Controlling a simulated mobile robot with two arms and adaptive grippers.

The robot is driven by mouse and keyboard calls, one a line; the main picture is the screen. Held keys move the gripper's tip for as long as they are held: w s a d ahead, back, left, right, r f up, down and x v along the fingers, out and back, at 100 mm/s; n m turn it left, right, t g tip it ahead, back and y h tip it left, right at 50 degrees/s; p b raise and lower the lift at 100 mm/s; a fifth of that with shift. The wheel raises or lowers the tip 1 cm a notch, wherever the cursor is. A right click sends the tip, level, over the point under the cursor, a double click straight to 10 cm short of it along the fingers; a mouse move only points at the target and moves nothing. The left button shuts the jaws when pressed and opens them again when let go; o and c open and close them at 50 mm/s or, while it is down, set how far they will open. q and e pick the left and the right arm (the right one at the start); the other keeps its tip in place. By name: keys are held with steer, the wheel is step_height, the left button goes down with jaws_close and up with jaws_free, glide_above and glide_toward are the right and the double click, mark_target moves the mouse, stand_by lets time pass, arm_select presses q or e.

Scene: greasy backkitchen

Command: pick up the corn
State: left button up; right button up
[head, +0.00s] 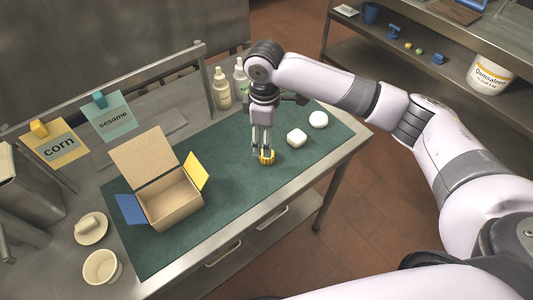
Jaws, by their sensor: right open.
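The corn (267,158) is a small ridged yellow piece on the green mat (232,195). My right gripper (262,150) points straight down from above, with its fingertips at the corn's top and sides. The fingers look apart, with the corn between or just beneath them. Whether they touch it cannot be told from here. The gripper partly hides the corn. My left gripper is not in view.
An open cardboard box (172,200) stands left on the mat. Two white lumps (297,137) (318,120) lie right of the gripper, and squeeze bottles (221,88) stand behind it. Signs read corn (58,146) and sesame (112,117). A cup (102,267) is front left.

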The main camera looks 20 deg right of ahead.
steer(key=shift+f, duration=0.9)
step_height(320, 180, down, 4)
steer(key=shift+s+a+r+p, duration=0.1)
steer(key=shift+a+r+p, duration=0.05)
steer(key=shift+p, duration=0.55)
steer(key=shift+f, duration=0.45)
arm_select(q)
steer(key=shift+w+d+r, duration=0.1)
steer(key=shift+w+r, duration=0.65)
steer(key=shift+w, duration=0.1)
arm_select(e)
steer(key=shift+c, duration=0.6)
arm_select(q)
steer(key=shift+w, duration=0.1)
arm_select(e)
steer(key=c, duration=1.1)
